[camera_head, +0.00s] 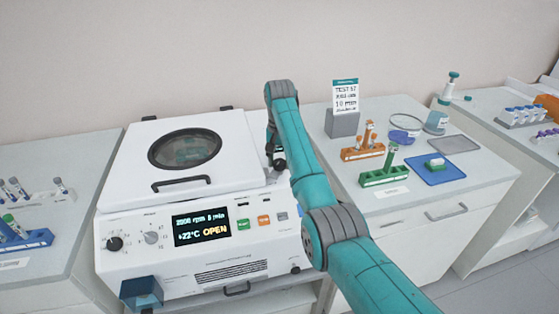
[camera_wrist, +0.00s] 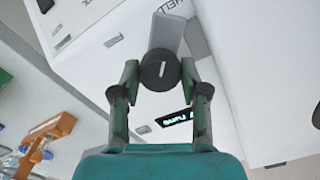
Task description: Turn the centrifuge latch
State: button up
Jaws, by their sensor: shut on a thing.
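The white centrifuge (camera_head: 160,265) stands in the middle of the head view. Its lid (camera_head: 225,150), with a round dark window and a front handle, looks down. The display (camera_head: 201,226) reads about 2000 rpm, 5 min, +22°C and OPEN. In the wrist view the latch has a dark round hub (camera_wrist: 160,70) with a white line and a grey lever (camera_wrist: 168,33) reaching toward the top. My gripper (camera_wrist: 160,74) is shut on the hub, one finger on each side.
Right of the centrifuge, a bench holds an orange rack (camera_head: 362,153), a green rack (camera_head: 384,177), a blue tray (camera_head: 435,170) and a sign card (camera_head: 345,97). A blue rack (camera_head: 25,240) is at left. My arm crosses the centrifuge's right front.

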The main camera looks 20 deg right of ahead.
jog(key=n, duration=0.4)
jog(key=shift+n, duration=2.2)
jog(key=o, duration=1.1)
jog(key=shift+o, duration=0.2)
